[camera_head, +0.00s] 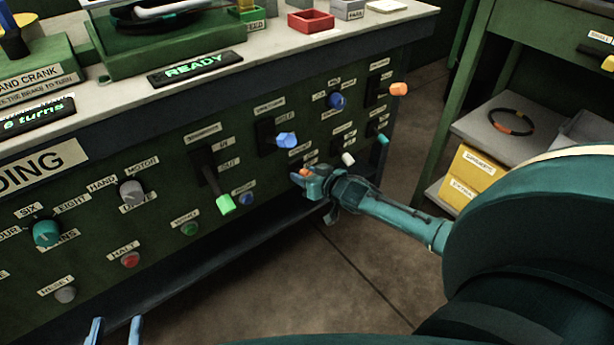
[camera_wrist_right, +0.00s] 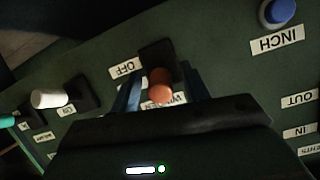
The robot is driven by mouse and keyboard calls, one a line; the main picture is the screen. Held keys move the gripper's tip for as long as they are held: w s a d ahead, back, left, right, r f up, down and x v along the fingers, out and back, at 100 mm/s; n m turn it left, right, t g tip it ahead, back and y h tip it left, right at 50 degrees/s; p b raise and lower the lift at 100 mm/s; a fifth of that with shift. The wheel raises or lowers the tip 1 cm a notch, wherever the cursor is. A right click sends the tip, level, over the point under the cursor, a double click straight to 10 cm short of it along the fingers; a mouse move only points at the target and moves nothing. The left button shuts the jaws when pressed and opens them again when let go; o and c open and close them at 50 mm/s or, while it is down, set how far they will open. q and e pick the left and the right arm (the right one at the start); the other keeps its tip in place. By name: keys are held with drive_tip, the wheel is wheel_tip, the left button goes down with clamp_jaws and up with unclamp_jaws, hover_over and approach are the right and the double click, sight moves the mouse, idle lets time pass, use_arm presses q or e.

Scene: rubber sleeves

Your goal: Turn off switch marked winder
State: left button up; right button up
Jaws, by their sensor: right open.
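The switch with an orange-tipped lever (camera_head: 305,172) sits low on the green panel. In the right wrist view its orange tip (camera_wrist_right: 160,86) is between the two fingers of my right gripper (camera_wrist_right: 161,76). An upside-down label reading OFF is beside its black base, and another label starting with W is mostly hidden behind the tip. My right gripper also shows in the head view (camera_head: 311,184), at the panel around the lever; it is open, and contact cannot be told. My left gripper (camera_head: 115,330) shows only its separated fingertips at the bottom left edge.
A white-tipped switch (camera_wrist_right: 50,98) and a blue INCH button (camera_wrist_right: 279,11) are close by. A blue lever (camera_head: 286,140), a green lever (camera_head: 225,204) and another orange lever (camera_head: 398,89) stick out of the panel. A green shelf with yellow boxes (camera_head: 472,178) stands right.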

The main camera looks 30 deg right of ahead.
drive_tip(key=shift+c, duration=0.4)
drive_tip(key=c, duration=0.9)
